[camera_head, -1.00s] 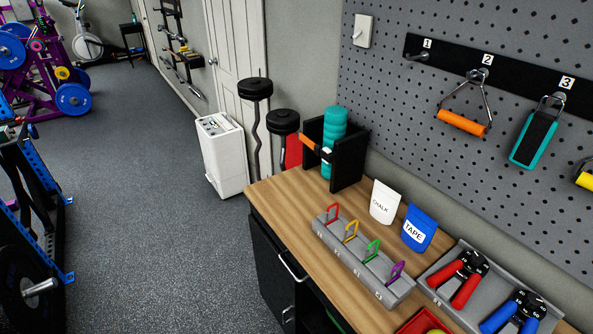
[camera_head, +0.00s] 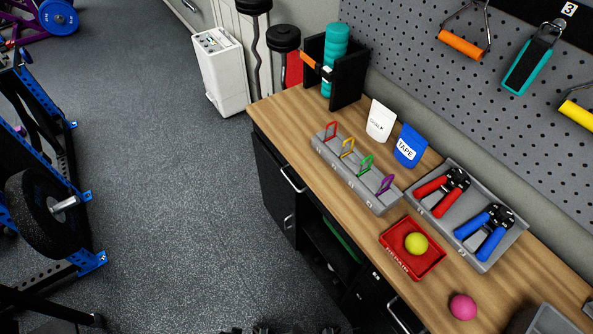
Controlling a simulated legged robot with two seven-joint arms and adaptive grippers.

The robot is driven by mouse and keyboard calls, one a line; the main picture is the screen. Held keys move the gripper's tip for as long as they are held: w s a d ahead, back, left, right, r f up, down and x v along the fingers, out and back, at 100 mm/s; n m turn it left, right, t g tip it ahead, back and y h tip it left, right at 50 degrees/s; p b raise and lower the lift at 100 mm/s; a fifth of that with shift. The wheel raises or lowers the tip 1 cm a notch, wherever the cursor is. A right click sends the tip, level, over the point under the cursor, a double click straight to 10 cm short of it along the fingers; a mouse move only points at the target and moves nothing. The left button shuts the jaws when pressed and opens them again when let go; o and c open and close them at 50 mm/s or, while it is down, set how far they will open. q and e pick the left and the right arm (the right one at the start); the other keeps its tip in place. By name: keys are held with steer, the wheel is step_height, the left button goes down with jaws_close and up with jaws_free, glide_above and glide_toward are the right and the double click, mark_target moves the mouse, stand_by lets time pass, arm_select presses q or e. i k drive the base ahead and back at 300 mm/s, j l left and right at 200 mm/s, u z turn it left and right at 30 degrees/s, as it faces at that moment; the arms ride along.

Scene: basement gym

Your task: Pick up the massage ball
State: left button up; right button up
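Two balls show on the wooden workbench (camera_head: 300,150), and I cannot tell which one is the massage ball. A pink ball (camera_head: 463,307) rests on the bare wood near the bottom right. A yellow-green ball (camera_head: 416,243) sits inside a small red tray (camera_head: 393,262) with lettering on its front. Neither of my grippers can be made out. Only some dark, cut-off shapes show along the bottom edge, too little to identify.
A grey tray (camera_head: 425,207) holds red-handled (camera_head: 441,187) and blue-handled (camera_head: 484,232) hand grips. A grey rack (camera_head: 378,205) with coloured clips, a white chalk bag (camera_head: 381,120) and a blue tape bag (camera_head: 410,146) stand farther back. A grey container (camera_head: 560,322) is cut off at bottom right. Open floor lies left.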

mark_target(463, 306)
steer(key=z, duration=2.15)
